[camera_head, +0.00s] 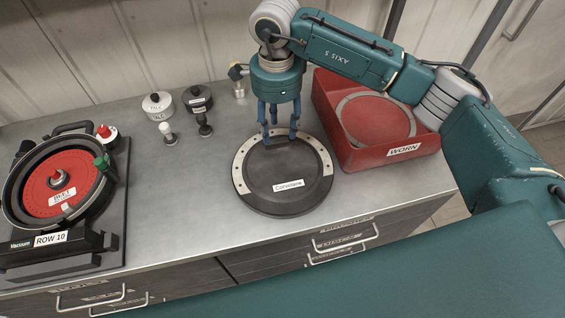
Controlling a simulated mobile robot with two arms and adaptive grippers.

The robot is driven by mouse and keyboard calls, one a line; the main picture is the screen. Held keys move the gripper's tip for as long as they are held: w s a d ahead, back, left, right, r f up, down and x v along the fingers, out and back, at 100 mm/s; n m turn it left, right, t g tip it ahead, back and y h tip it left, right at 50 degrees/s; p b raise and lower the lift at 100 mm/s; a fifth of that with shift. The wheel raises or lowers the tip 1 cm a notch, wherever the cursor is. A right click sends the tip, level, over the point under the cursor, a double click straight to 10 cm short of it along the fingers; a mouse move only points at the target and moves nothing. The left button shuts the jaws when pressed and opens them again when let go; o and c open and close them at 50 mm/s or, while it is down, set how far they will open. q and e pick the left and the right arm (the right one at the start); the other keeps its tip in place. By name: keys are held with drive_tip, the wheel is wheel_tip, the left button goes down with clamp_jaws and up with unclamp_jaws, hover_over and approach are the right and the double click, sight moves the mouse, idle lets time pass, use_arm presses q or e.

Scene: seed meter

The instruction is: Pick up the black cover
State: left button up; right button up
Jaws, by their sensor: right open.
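The black cover (280,195) lies flat on the grey worktop near the middle of the head view. My right gripper (279,137) points down over the cover's far edge. My left gripper is not in view.
A red WORN bin (390,152) holding a grey ring stands right of the cover. The seed meter (60,190) with a red disc is at the left. Several small knobs and caps, including a white cap (158,106), stand at the back. The worktop between meter and cover is clear.

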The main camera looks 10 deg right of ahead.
sight(277, 142)
wheel_tip(277, 142, down, 4)
drive_tip(key=shift+a+r+p, duration=0.1)
drive_tip(key=shift+p, duration=1.05)
drive_tip(key=shift+f, duration=0.6)
clamp_jaws()
drive_tip(key=shift+w+r, duration=0.1)
